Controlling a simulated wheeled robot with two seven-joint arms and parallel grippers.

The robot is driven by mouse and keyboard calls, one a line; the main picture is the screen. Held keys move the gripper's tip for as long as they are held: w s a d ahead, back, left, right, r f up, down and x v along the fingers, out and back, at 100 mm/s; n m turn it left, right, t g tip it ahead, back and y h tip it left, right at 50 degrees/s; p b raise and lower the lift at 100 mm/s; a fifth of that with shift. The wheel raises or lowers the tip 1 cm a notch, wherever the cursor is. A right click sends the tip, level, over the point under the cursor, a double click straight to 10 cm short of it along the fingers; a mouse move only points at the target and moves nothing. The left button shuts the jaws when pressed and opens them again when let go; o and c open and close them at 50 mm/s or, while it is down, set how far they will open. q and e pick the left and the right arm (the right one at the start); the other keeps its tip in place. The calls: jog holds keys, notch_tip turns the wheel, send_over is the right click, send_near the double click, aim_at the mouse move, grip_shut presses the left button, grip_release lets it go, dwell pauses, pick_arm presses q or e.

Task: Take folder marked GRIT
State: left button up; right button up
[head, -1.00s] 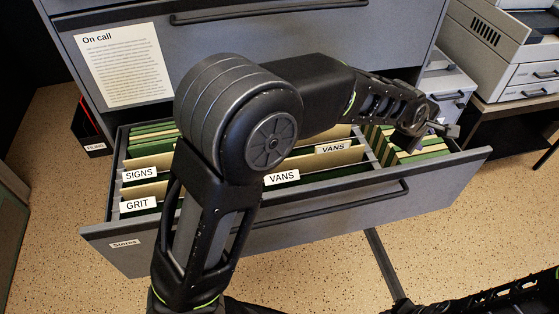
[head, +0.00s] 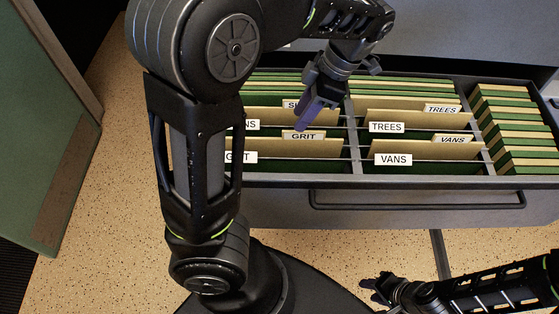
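The folder marked GRIT (head: 303,135) stands in the open drawer, its tan tab rising behind a divider in the front middle compartment. A white GRIT compartment label (head: 242,157) on the drawer is partly hidden by my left arm. My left gripper (head: 304,124) points down over the drawer, its fingertips just above or at the GRIT tab. Contact cannot be told. Its fingers overlap in this view, so their gap is hidden. My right gripper (head: 370,290) is low in front of the drawer, fingers apart and empty.
Folders marked VANS (head: 453,140) and TREES (head: 441,109) stand to the right. The drawer's SIGNS section is partly hidden behind my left arm and gripper. Several green and tan folders (head: 512,125) fill the right end. A green panel (head: 50,130) stands at the left. Speckled floor is free there.

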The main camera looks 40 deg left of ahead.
aim_at(289, 138)
pick_arm(q)
jog(key=b+x, duration=0.2)
jog(key=shift+a+f, duration=0.1)
jog(key=shift+f, duration=0.25)
jog(key=shift+b+x, duration=0.5)
jog(key=shift+x, duration=2.1)
jog(key=shift+s, duration=0.15)
jog(key=shift+c, duration=0.3)
grip_shut()
